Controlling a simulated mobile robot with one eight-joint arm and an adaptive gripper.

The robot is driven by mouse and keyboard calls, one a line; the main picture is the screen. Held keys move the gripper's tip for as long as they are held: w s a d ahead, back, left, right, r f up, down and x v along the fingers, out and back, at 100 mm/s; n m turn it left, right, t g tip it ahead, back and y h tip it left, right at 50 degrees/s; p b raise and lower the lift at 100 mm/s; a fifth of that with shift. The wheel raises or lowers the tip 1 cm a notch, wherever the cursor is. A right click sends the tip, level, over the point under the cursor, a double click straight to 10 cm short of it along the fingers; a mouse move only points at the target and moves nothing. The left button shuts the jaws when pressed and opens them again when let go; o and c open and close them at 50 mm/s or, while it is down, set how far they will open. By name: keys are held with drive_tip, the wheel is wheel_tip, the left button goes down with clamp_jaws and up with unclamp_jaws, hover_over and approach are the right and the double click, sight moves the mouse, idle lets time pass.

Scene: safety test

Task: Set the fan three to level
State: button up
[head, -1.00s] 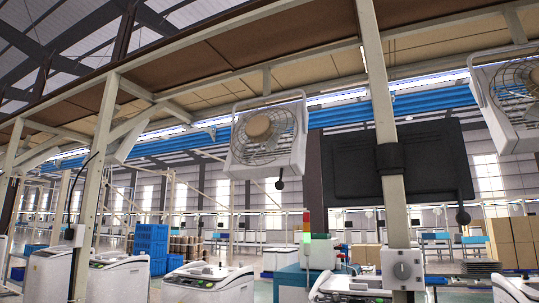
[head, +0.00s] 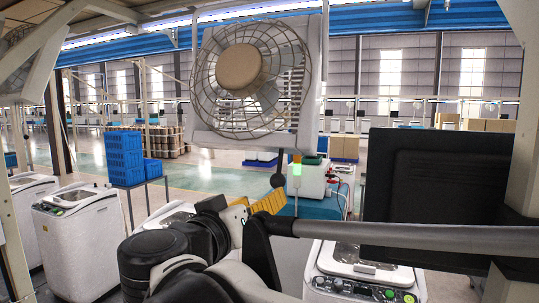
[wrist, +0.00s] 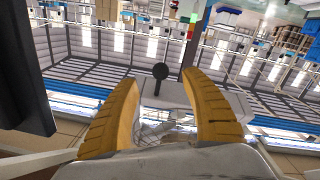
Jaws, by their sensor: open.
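A white box fan (head: 255,78) with a wire guard and beige hub hangs at upper centre in the head view. A dark round knob (head: 278,181) hangs on a short stem below the fan's lower edge. My gripper (head: 270,202), with yellow fingers, is just below the knob. In the wrist view, which is upside down, my open gripper (wrist: 159,80) has the knob (wrist: 160,71) between its fingertips, with no clear contact. The fan (wrist: 165,100) lies behind, partly hidden by the fingers. Which fan is number three cannot be told.
A black panel (head: 430,190) stands close on the right, behind my arm. A machine with a green-lit signal light (head: 296,170) is beyond the gripper. White washing machines (head: 80,235) stand at left; blue crates (head: 124,158) are behind them.

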sight(274, 183)
drive_tip(key=p+x, duration=0.1)
drive_tip(key=x, duration=0.2)
drive_tip(key=r+p+x, duration=0.1)
drive_tip(key=x, duration=0.2)
drive_tip(key=r+x, duration=0.1)
drive_tip(key=x, duration=0.3)
drive_tip(key=shift+a+p, duration=0.2)
drive_tip(key=shift+p, duration=0.2)
drive_tip(key=shift+w, duration=0.15)
drive_tip(key=shift+f, duration=0.1)
